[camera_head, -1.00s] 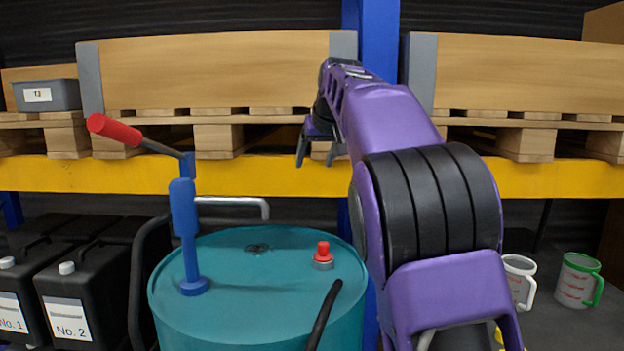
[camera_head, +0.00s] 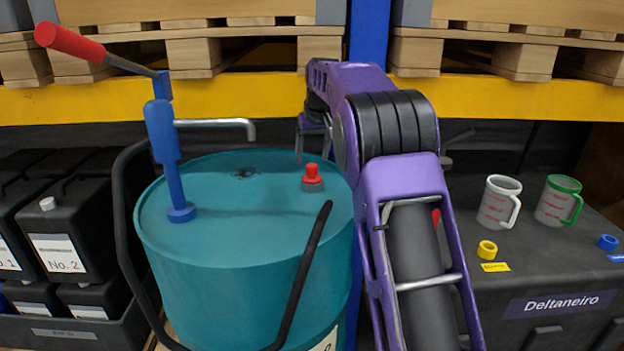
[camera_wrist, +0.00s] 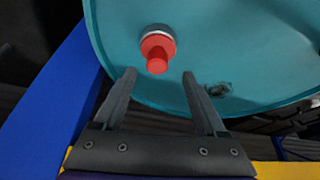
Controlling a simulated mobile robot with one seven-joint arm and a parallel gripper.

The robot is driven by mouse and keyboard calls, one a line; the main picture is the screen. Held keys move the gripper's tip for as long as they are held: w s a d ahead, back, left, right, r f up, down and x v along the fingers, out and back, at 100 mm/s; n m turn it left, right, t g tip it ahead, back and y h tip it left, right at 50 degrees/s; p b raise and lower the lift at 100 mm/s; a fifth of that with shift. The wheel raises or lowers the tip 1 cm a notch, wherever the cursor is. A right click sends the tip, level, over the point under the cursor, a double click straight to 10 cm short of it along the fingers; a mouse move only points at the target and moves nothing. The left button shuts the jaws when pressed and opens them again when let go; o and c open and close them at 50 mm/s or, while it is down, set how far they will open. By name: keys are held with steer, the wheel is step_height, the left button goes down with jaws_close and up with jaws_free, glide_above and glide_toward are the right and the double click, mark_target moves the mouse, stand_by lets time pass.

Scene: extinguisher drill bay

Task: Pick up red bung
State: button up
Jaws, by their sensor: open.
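The red bung (camera_head: 312,173) sits upright in a grey collar on the top of the teal drum (camera_head: 240,240), near its right rim. In the wrist view the bung (camera_wrist: 157,55) shows beyond the fingertips, roughly between their lines. My gripper (camera_head: 313,140) is open and empty, behind and above the bung in the head view. In the wrist view my gripper (camera_wrist: 159,75) has its two fingers spread apart, with clear space between them and no contact with the bung.
A blue hand pump (camera_head: 163,150) with a red handle stands on the drum's left. A black curved bar (camera_head: 300,280) passes in front. A yellow rack beam (camera_head: 240,98) runs behind. Black canisters stand left; mugs (camera_head: 498,203) and a yellow ring (camera_head: 487,250) sit on a dark case right.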

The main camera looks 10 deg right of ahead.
mark_target(312, 165)
steer(key=x, duration=0.5)
steer(key=shift+d+f, duration=0.2)
steer(key=shift+f, duration=0.2)
steer(key=shift+r, duration=0.1)
jaws_close()
